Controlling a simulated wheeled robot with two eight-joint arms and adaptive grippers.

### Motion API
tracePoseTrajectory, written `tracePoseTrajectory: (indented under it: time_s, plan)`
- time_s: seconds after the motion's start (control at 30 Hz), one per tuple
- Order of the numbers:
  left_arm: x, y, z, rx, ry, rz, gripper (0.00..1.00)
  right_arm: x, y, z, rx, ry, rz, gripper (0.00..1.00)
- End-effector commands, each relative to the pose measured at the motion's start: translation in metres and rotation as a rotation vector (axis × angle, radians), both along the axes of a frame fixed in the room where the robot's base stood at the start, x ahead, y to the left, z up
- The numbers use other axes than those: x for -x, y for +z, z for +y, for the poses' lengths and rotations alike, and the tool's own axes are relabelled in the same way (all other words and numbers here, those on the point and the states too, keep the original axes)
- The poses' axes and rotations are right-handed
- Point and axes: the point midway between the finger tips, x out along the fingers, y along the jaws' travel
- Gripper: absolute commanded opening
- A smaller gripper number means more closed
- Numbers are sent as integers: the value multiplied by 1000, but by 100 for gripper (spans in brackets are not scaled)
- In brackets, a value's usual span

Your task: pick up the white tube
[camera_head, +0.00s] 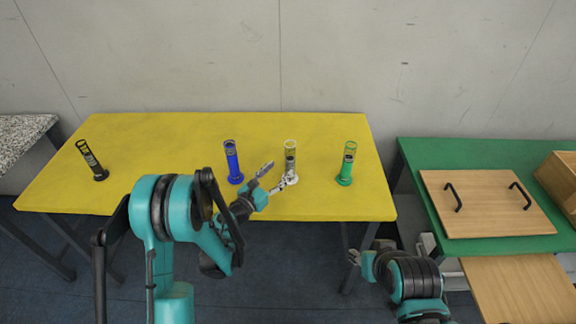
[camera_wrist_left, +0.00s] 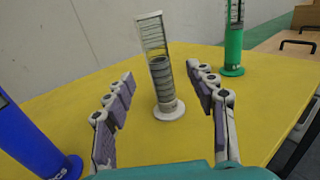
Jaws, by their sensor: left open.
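The white tube (camera_head: 290,160) stands upright on a round base on the yellow table (camera_head: 200,130), between the blue and green tubes. My left gripper (camera_head: 277,176) is open, at the front left of the white tube. In the left wrist view the white tube (camera_wrist_left: 158,68) stands straight ahead, just beyond and between the two spread fingers of the left gripper (camera_wrist_left: 168,92). Nothing is between the fingertips; I cannot tell whether a finger touches the base. My right gripper (camera_head: 362,257) is low, in front of the table's right end; its fingers are too small to judge.
A blue tube (camera_head: 232,162) stands left of the white one, close to my left gripper. A green tube (camera_head: 347,163) stands to the right and a black tube (camera_head: 92,160) far left. A green table (camera_head: 480,150) holds a wooden board (camera_head: 485,205) with handles.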

Motion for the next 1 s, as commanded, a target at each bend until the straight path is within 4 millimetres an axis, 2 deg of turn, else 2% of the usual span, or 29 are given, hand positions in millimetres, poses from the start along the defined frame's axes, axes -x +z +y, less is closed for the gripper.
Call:
tracePoseTrajectory:
  time_s: [0.3,0.63,0.93,0.97,1.0]
  plan:
    - [-21,1,-16,-12,-9,-4,56,0,25,0,0,0,0,40]
    - [-61,0,-37,-11,-7,-4,56,0,7,0,0,0,0,40]
    - [-66,3,-40,-9,-6,-4,56,0,7,0,0,0,0,40]
    - [-66,3,-40,-9,-6,-4,51,0,7,0,0,0,0,40]
    - [-66,3,-40,-9,-6,-4,40,0,7,0,0,0,0,40]
